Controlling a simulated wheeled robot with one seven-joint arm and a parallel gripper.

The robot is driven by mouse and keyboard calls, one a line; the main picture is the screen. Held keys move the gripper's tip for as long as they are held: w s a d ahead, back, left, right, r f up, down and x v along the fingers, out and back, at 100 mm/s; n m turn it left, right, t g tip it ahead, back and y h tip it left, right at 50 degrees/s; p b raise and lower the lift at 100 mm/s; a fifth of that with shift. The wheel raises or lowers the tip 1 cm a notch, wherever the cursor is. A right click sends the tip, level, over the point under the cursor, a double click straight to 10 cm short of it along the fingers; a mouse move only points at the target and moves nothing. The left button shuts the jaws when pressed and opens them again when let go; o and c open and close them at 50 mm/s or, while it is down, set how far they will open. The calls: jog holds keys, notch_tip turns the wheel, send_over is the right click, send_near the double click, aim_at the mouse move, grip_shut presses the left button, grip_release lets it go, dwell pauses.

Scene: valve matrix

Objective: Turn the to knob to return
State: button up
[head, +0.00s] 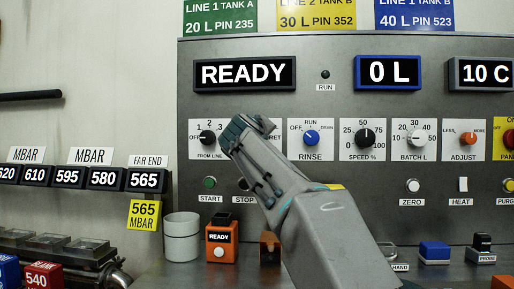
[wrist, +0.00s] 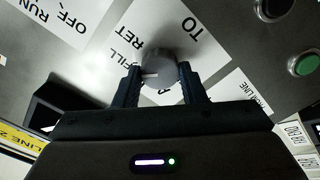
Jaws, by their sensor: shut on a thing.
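My gripper (head: 243,130) is at the panel between the FROM LINE knob and the RINSE knob, and hides the TO knob in the head view. In the wrist view my gripper (wrist: 161,92) is shut on the grey TO knob (wrist: 160,63), one finger on each side. Part of the dial is hidden by the fingers.
The black FROM LINE knob (head: 207,138) is close on the left and the blue RINSE knob (head: 311,137) on the right. Below are the green START button (head: 210,183) and the STOP button (head: 243,184). An orange READY box (head: 221,240) stands on the bench.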

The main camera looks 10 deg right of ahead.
jog(key=shift+m+b, duration=2.1)
jog(key=shift+m, duration=2.5)
jog(key=o, duration=1)
jog(key=shift+d, duration=0.1)
jog(key=shift+s, duration=0.1)
jog(key=b+v, duration=0.2)
jog(key=v, duration=1.1)
jog(key=shift+s, duration=0.3)
jog(key=shift+r, duration=0.15)
